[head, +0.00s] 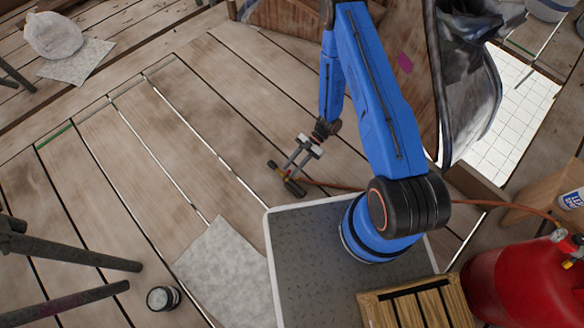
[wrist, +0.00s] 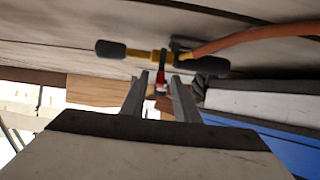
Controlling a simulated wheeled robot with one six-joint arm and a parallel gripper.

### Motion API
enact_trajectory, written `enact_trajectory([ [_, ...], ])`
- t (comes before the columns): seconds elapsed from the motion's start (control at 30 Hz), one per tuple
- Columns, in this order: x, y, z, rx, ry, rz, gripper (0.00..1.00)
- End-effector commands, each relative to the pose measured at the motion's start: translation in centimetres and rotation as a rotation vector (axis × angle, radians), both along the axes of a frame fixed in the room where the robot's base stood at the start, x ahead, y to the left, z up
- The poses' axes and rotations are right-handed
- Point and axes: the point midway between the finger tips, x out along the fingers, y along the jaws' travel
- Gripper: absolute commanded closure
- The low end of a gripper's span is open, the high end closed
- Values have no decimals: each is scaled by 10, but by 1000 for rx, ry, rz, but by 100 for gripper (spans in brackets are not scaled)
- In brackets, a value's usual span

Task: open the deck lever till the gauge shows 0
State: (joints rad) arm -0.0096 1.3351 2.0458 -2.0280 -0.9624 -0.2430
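A brass fitting (wrist: 148,54) with black ends lies at the deck in the wrist view; an orange hose (wrist: 255,37) runs from it to the right. In the head view the fitting's black end (head: 295,188) shows at my gripper's tips. A small red piece (wrist: 160,86), perhaps the lever, shows between my fingers in the wrist view. My gripper (wrist: 158,90) has its fingers apart, with no clear contact on the red piece. In the head view my gripper (head: 289,174) points down at the fitting. I cannot make out a gauge reading in either view.
A red tank (head: 520,285) with a valve stands at the lower right; the hose reaches toward it. A wooden crate (head: 415,306) sits near my base. Dark legs (head: 70,255) and a small jar (head: 163,298) are at the left. The planks left of my gripper are clear.

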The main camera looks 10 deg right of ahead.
Motion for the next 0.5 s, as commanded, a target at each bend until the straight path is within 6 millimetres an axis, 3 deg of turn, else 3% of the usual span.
enact_trajectory([
  [0.5, 46, -66, 42, 0, -3, -3, 72],
])
